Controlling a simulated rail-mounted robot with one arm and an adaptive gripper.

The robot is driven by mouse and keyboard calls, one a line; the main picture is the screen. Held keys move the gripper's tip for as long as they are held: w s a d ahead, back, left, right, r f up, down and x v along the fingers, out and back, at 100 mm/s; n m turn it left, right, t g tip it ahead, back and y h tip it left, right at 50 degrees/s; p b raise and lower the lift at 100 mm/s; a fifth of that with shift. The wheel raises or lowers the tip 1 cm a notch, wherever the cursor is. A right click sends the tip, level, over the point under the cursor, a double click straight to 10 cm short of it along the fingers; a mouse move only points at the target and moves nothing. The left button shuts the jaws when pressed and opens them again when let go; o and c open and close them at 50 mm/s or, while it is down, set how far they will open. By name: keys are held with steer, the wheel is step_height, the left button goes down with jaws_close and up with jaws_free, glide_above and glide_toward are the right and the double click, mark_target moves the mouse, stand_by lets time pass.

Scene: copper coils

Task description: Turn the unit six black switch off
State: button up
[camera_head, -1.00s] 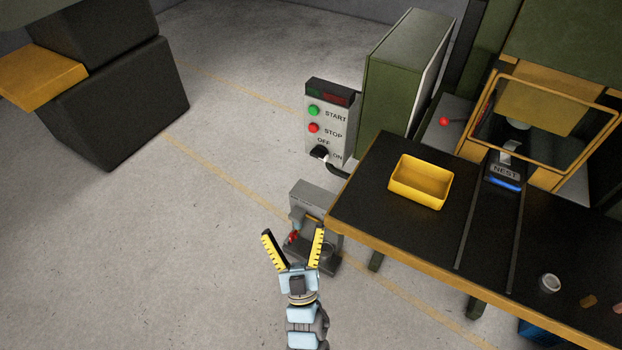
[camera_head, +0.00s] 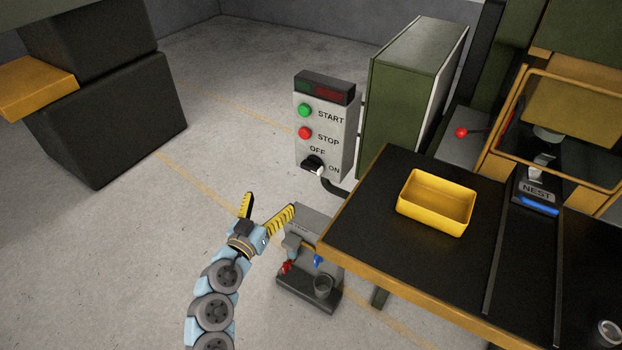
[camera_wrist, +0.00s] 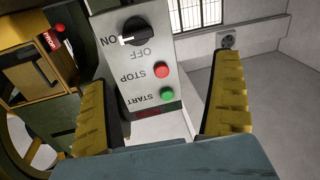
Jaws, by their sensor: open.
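The black switch (camera_head: 313,164) is a rotary knob low on a grey control panel (camera_head: 343,137), between the printed words OFF and ON. Its white mark points toward ON. In the wrist view the panel appears upside down, with the black switch (camera_wrist: 138,32) near the top and its white mark toward ON. My gripper (camera_head: 270,203) is open and empty, in front of and below the panel, apart from it. In the wrist view its two yellow-and-black fingers (camera_wrist: 165,112) stand on either side of the panel. No label reading unit six is legible.
A green START button (camera_head: 304,110) and a red STOP button (camera_head: 305,132) sit above the switch. A grey stand (camera_head: 309,290) is right of my gripper. The black table (camera_head: 400,262) holds a yellow tray (camera_head: 438,230). Bare floor lies to the left.

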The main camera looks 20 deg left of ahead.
mark_target(309, 168)
steer(key=w+d+h, duration=0.1)
steer(key=w, duration=0.3)
steer(key=w+d+m, duration=0.1)
steer(key=w+d, duration=0.1)
steer(key=w, duration=0.3)
steer(key=w+d+m+h, duration=0.1)
steer(key=w, duration=0.4)
steer(key=shift+w+d+r+h, duration=0.15)
steer(key=shift+d+r+h, duration=0.1)
steer(key=shift+h, duration=0.05)
steer(key=shift+w+d+f+m, duration=0.1)
steer(key=shift+w+m, duration=0.05)
steer(key=shift+w, duration=0.3)
steer(key=shift+w+d+f+m, duration=0.1)
steer(key=shift+w+m, duration=0.05)
steer(key=shift+w, duration=0.25)
steer(key=shift+r, duration=0.1)
steer(key=c, duration=1.2)
